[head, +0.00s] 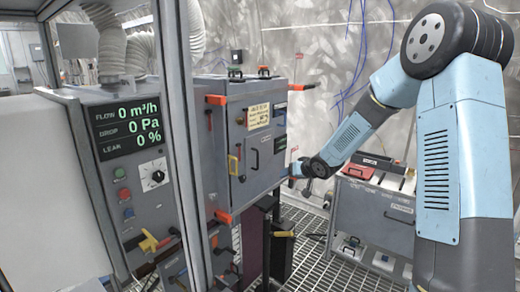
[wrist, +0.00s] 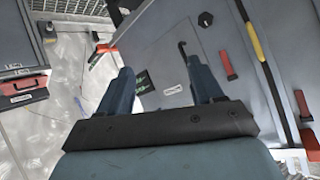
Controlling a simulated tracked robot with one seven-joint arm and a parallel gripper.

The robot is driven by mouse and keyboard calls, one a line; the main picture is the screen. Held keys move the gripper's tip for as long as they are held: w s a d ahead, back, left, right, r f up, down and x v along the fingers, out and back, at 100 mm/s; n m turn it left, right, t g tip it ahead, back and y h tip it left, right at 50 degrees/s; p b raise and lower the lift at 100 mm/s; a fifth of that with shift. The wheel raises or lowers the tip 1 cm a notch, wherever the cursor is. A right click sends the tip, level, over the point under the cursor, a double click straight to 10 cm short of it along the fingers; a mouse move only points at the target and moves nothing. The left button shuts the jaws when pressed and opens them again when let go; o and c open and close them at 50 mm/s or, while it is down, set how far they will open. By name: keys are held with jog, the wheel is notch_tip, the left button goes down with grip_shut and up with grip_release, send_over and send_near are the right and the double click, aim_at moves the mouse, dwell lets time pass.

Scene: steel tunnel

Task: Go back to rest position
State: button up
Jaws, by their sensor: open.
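My gripper (wrist: 160,72) is open in the wrist view, with its two blue-grey fingers apart and nothing between them. In the head view my gripper (head: 293,169) is at the end of my blue arm, which reaches from the right toward the grey cabinet (head: 252,140). It is close to the cabinet's right side; I cannot tell if it touches. In the wrist view the grey cabinet panel (wrist: 180,50) with a black hooked handle (wrist: 183,48) lies beyond the fingers.
A control panel (head: 125,140) with a lit display stands at the left behind a metal frame post. A grey workbench (head: 370,215) with a red case (head: 358,171) stands below my arm. Orange-tipped bars (head: 302,87) stick out from the cabinet. The floor is metal grating (head: 308,245).

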jog(key=s+d+r+m+g+h, duration=0.1)
jog(key=s+d+r+h, duration=0.2)
jog(key=s+d+r, duration=0.5)
jog(key=s+d+r+h, duration=0.25)
jog(key=s+r, duration=0.45)
jog(key=s, duration=0.4)
jog(key=s+r+m+g, duration=0.1)
jog(key=s+r+g, duration=0.1)
jog(key=s, duration=2.3)
jog(key=shift+s+d+g, duration=0.35)
jog(key=shift+s+g, duration=0.05)
jog(key=shift+g, duration=0.2)
jog(key=shift+r, duration=0.1)
